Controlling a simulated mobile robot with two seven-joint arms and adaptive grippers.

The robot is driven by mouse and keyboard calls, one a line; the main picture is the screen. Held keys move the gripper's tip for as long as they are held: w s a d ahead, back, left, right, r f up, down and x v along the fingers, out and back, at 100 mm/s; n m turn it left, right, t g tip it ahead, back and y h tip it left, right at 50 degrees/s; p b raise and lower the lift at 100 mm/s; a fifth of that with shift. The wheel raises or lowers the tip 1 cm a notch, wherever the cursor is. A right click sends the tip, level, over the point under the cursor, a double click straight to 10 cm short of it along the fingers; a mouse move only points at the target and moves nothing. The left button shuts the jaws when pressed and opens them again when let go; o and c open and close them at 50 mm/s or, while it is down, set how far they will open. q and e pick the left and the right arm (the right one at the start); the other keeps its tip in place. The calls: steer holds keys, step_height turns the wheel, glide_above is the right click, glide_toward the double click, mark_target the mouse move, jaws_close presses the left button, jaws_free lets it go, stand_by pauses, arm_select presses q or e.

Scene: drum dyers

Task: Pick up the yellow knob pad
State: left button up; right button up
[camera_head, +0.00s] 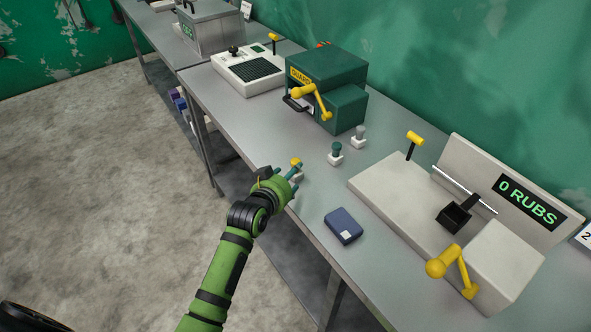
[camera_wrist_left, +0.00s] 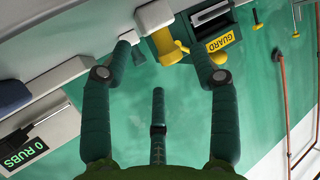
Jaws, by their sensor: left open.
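The yellow knob pad (camera_head: 296,162) is near the front edge of the bench in the head view, partly hidden behind my left gripper (camera_head: 288,178). My gripper's fingers are at the pad, and I cannot tell whether they touch it. In the left wrist view, which is upside down, the left gripper (camera_wrist_left: 160,75) is open with its fingers spread. A yellow knob (camera_wrist_left: 167,46) and a pale block (camera_wrist_left: 153,14) show beyond and between the fingertips. My right gripper is in neither view.
A teal knob pad (camera_head: 336,153) and a grey knob pad (camera_head: 360,136) stand behind and to the right. A green GUARD box (camera_head: 340,75) stands farther back. A blue box (camera_head: 343,226) and the rub tester (camera_head: 395,200) are to the right.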

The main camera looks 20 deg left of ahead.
mark_target(295, 177)
arm_select(q)
steer(key=shift+p+x, duration=0.3)
steer(key=shift+x, duration=1.85)
steer(key=shift+r, duration=0.1)
steer(key=shift+c, duration=0.4)
steer(key=c, duration=1)
steer(key=shift+r, duration=0.1)
